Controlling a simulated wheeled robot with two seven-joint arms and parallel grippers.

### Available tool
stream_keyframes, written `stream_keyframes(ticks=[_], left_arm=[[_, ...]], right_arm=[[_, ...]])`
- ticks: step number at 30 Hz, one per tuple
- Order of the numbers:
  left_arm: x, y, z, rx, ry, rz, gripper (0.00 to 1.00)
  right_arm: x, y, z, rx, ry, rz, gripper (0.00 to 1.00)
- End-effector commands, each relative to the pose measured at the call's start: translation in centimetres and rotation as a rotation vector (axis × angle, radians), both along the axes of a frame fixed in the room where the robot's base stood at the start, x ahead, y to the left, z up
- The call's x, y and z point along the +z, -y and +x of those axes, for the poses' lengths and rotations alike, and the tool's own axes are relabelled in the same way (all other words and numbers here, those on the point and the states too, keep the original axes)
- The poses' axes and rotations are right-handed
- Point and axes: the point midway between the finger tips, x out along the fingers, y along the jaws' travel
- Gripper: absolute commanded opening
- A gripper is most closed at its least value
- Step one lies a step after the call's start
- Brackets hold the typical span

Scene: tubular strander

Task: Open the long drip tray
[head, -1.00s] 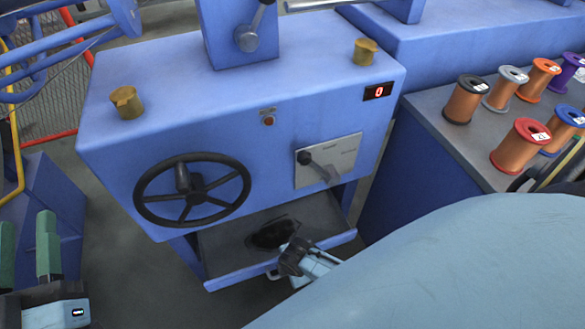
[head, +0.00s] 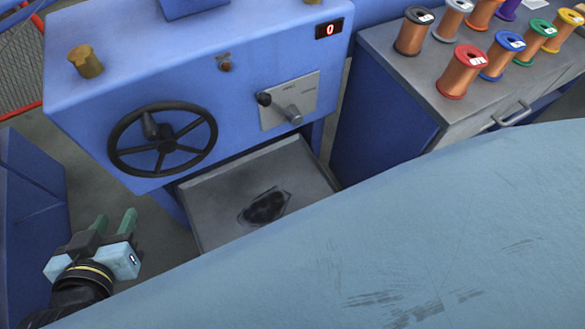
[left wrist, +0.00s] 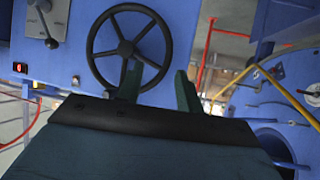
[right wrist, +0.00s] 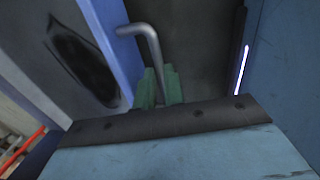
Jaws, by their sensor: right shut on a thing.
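The long drip tray (head: 215,199) is a grey pan under the blue machine's front, with a dark oily patch in it. It sticks well out from the machine in the head view, and its front end is hidden. In the right wrist view the tray (right wrist: 48,18) has a blue front wall (right wrist: 112,32) and a bent grey handle (right wrist: 150,42). My right gripper (right wrist: 159,86) is shut on that handle; the head view hides it. My left gripper (head: 117,222) is open and empty, left of the tray. Its green fingers (left wrist: 158,84) stand apart in the left wrist view.
The machine has a black handwheel (head: 163,139) and a lever plate (head: 289,100) above the tray. A grey-topped cabinet (head: 400,72) with several wire spools stands to the right. A blue block (head: 30,205) stands at far left. Floor shows between it and the tray.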

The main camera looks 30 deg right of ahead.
Motion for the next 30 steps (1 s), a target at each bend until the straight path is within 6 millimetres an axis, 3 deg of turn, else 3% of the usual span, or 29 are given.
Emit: stream_keyframes(ticks=[12,13,18,30], left_arm=[[-0.75,-0.29,-0.55,0.004,-0.050,0.013,0.36],[-0.75,-0.29,-0.54,0.004,-0.049,0.013,0.36],[-0.75,-0.28,-0.54,0.004,-0.049,0.013,0.36],[-1.14,-0.51,-0.98,0.007,-0.086,0.022,0.36]], right_arm=[[-0.18,0.02,-0.77,0.007,-0.006,-0.005,0.00],[-0.18,0.02,-0.78,0.007,-0.007,-0.005,0.12],[-0.14,-0.03,-0.72,0.007,-0.005,-0.004,0.33],[0.23,-0.13,-0.66,0.007,-0.003,-0.001,0.33]])
